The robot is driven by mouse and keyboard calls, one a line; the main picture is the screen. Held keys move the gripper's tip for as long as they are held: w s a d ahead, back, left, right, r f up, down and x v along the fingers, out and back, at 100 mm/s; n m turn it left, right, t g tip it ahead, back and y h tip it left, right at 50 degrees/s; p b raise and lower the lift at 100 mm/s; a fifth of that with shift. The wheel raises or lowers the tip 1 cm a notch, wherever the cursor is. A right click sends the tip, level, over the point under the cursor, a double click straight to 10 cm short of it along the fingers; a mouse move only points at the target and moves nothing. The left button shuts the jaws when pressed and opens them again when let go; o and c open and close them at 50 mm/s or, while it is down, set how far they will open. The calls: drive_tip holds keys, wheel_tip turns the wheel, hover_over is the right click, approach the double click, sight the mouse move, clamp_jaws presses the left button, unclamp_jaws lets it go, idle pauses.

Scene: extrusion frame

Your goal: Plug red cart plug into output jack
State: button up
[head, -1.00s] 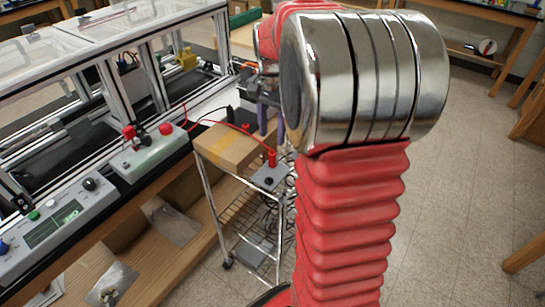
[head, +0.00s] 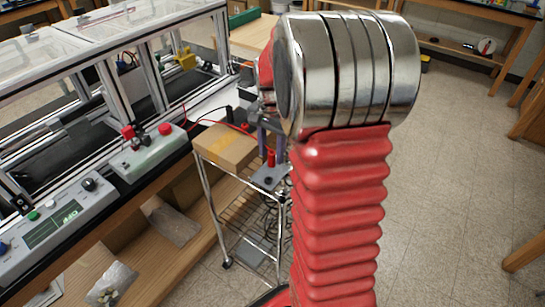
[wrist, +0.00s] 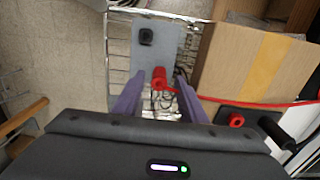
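The red cart plug (head: 271,158) stands upright on a grey plate (head: 259,180) at the cart's right end. It also shows in the wrist view (wrist: 159,77). My gripper (head: 271,150) is open, with purple fingers pointing down at the plug. In the wrist view the fingertips (wrist: 160,82) lie on either side of the plug, with a gap at each side; I cannot tell whether they reach down around it. A black socket (wrist: 146,36) sits on the plate beside the plug. A grey-green box with red knobs (head: 150,152) stands on the bench; I cannot tell which jack is the output jack.
A cardboard box (head: 225,148) lies on the wire cart (head: 206,190), left of the plug. A red lead, a red connector (wrist: 236,120) and a black plug (wrist: 275,132) are near it. The framed machine (head: 110,60) fills the back left.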

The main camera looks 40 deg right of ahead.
sight(272, 152)
drive_tip(key=shift+f, duration=0.55)
drive_tip(key=shift+s, duration=0.1)
drive_tip(key=shift+c, duration=0.3)
idle(0.5)
clamp_jaws()
idle(0.3)
drive_tip(key=shift+r, duration=0.15)
drive_tip(key=shift+r, duration=0.35)
drive_tip(key=shift+r, duration=0.35)
drive_tip(key=shift+r, duration=0.75)
drive_tip(key=shift+r, duration=0.65)
